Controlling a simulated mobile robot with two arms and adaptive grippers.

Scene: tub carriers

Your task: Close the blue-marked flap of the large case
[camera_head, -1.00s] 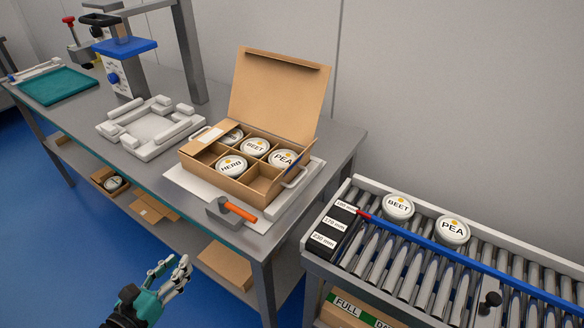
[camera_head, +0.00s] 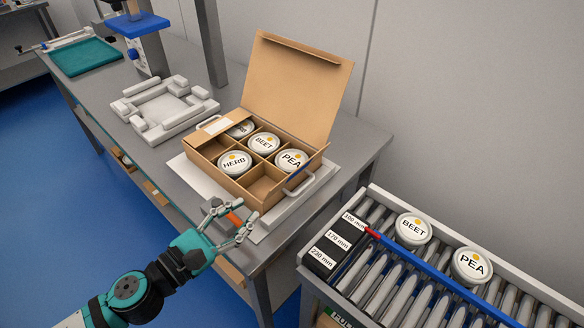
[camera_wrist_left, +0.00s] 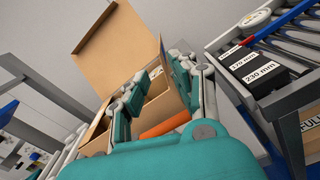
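The large case (camera_head: 228,183) is a brown cardboard box with dividers on the bench. Its big lid (camera_head: 297,85) stands up at the back. My right gripper is out of view.
A metal handle (camera_head: 299,184) is at the case's right. A grey fixture (camera_head: 160,110) stands left on the bench. The roller conveyor (camera_head: 400,280) at right carries BEET and PEA tubs.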

